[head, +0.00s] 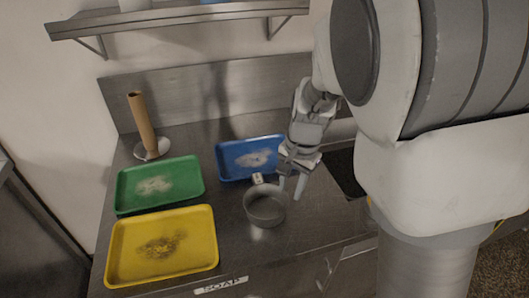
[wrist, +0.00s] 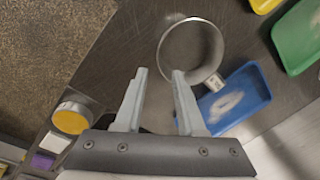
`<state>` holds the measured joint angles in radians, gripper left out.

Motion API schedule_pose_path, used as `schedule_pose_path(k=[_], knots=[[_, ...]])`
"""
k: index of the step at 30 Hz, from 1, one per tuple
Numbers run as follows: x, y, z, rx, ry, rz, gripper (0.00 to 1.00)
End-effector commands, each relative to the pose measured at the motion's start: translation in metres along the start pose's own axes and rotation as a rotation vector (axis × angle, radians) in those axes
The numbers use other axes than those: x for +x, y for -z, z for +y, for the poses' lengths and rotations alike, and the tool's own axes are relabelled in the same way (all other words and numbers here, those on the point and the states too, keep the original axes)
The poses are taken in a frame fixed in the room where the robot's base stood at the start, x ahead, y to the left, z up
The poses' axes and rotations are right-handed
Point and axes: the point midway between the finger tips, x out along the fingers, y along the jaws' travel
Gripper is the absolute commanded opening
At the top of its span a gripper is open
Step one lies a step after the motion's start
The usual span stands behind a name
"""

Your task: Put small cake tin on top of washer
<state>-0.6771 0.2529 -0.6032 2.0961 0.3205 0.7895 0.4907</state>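A round grey metal tin (head: 265,212) stands upright on the steel counter; it looks empty. It shows as a ring in the wrist view (wrist: 163,53). My gripper (head: 290,188) is above the counter, just beyond the tin's upper right rim in the head view. In the wrist view its fingers (wrist: 160,75) are apart with nothing between them, and the tin lies ahead of the tips. I cannot pick out a washer for certain; a "SOAP" label (head: 221,285) marks the counter's front edge.
A blue tray (head: 226,166), a green tray (head: 124,190) and a yellow tray (head: 114,262) lie around the tin's left side. A small white block (head: 257,179) is by the tin. A shelf (head: 180,20) hangs above.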

Motion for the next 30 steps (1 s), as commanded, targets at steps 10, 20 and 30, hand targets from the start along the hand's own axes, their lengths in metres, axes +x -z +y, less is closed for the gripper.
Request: schedule_pose_path(k=[10,20,30], knots=[[0.054,0.000,0.001,0.000,-0.001,0.000,0.39],[0.093,-0.004,0.001,0.001,-0.003,-0.001,0.39],[0.107,-0.004,0.000,0.000,0.002,0.000,0.39]])
